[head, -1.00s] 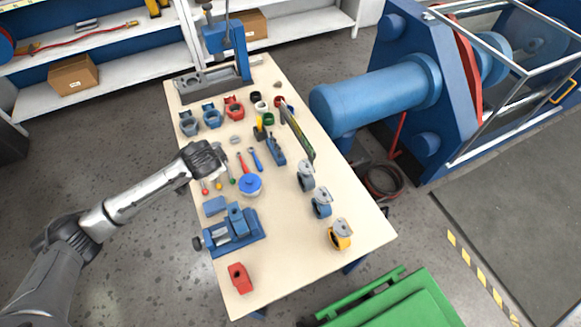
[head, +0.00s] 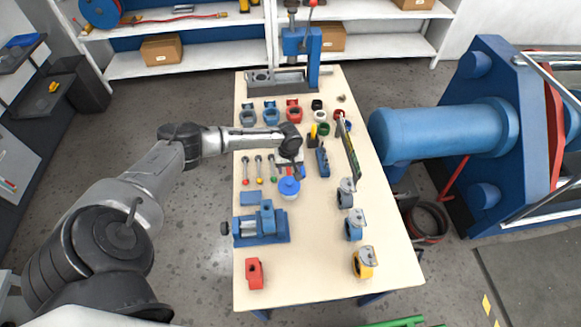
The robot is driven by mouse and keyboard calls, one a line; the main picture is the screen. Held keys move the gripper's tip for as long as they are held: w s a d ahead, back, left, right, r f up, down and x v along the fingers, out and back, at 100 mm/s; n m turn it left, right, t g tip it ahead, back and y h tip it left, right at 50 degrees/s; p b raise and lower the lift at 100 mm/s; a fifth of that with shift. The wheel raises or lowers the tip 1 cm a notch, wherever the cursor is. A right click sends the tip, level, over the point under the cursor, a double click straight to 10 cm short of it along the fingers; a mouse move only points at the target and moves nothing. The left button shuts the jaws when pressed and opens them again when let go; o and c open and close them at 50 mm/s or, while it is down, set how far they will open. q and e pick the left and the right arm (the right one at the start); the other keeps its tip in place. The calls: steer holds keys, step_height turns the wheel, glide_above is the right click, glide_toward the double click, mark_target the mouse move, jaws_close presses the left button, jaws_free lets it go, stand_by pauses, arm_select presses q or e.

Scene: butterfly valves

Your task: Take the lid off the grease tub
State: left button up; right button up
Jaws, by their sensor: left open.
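The grease tub (head: 289,196) stands on the workbench right of the row of screwdrivers. Its blue lid (head: 289,185) with a small knob is on top. My left gripper (head: 298,172) is over the bench, just above and behind the lid in the picture, with its fingers pointing down toward it. It is open, and its fingers are small and partly hidden by the wrist. I cannot tell whether they touch the knob. My right gripper is not in view.
A blue vise (head: 262,226) and a blue block (head: 251,198) stand left of the tub. Several valves line the bench's right side, near a tilted panel (head: 350,158). A red part (head: 254,273) lies at the front. The front middle of the bench (head: 310,265) is clear.

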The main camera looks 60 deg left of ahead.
mark_target(289, 182)
arm_select(q)
steer(key=shift+f+b, duration=3.05)
steer(key=shift+b, duration=0.45)
steer(key=shift+f, duration=1.45)
steer(key=shift+c, duration=0.3)
steer(key=c, duration=0.9)
steer(key=shift+c, duration=0.3)
